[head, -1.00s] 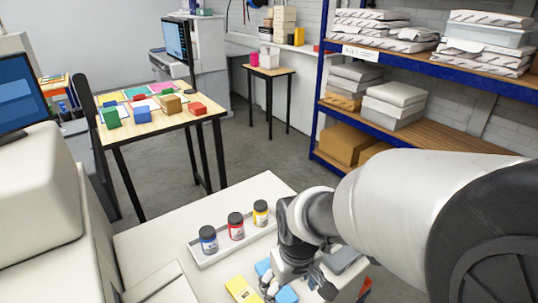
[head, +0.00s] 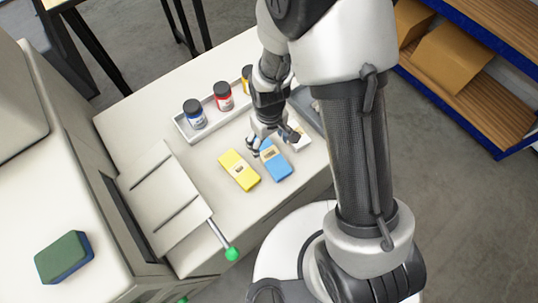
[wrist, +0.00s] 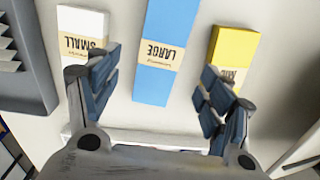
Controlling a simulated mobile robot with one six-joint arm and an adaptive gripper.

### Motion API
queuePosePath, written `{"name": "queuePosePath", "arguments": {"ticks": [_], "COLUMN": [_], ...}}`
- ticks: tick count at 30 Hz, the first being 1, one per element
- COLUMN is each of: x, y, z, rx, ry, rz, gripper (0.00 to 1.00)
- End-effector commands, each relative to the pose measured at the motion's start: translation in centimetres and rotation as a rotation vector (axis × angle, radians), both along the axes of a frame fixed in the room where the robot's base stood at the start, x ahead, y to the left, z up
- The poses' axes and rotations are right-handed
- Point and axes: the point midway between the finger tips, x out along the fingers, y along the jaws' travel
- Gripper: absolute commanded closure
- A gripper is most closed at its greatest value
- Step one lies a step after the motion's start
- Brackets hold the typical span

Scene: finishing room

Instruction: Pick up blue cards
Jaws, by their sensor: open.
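The blue cards (head: 276,165) lie flat on the white table in the head view, as a stack with a paper band. In the wrist view the blue cards (wrist: 170,45) lie ahead of and between my fingers, and the band reads LARGE. My gripper (head: 269,143) is open at the far end of the blue cards. Its two fingers also show in the wrist view (wrist: 158,105), with nothing held between them. I cannot tell the exact height of the fingertips above the table.
Yellow cards (head: 239,170) lie left of the blue ones. White cards (wrist: 83,35) marked SMALL lie on the other side, near a grey tray (wrist: 22,60). Behind, a white tray (head: 187,131) holds ink jars. A machine with a green-knobbed lever (head: 232,253) stands left.

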Motion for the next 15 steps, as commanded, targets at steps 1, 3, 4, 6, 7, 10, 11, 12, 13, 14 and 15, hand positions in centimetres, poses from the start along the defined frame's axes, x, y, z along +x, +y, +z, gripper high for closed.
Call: {"name": "queuePosePath", "arguments": {"ticks": [1, 3, 4, 6, 7, 10, 11, 12, 13, 14, 15], "x": [0.0, 0.0, 0.0, 0.0, 0.0, 0.1, 0.1, 0.1, 0.1, 0.1, 0.1], "y": [0.0, 0.0, 0.0, 0.0, 0.0, 0.1, 0.1, 0.2, 0.2, 0.3, 0.3], "z": [-0.7, -1.1, -1.2, -1.4, -1.6, -2.6, -3.0, -3.7, -4.2, -4.7, -5.3], "rx": [0.000, 0.000, 0.000, 0.000, 0.000, 0.000, 0.000, 0.000, 0.000, 0.000, -0.001], "ry": [0.001, -0.001, -0.001, -0.001, -0.001, 0.000, 0.000, 0.001, 0.001, 0.001, 0.002], "rz": [0.000, 0.000, 0.000, 0.000, 0.000, 0.000, 0.000, 0.000, 0.000, 0.000, 0.000], "gripper": [0.27, 0.27, 0.27, 0.27, 0.27, 0.27, 0.27, 0.27, 0.27, 0.27, 0.27]}}
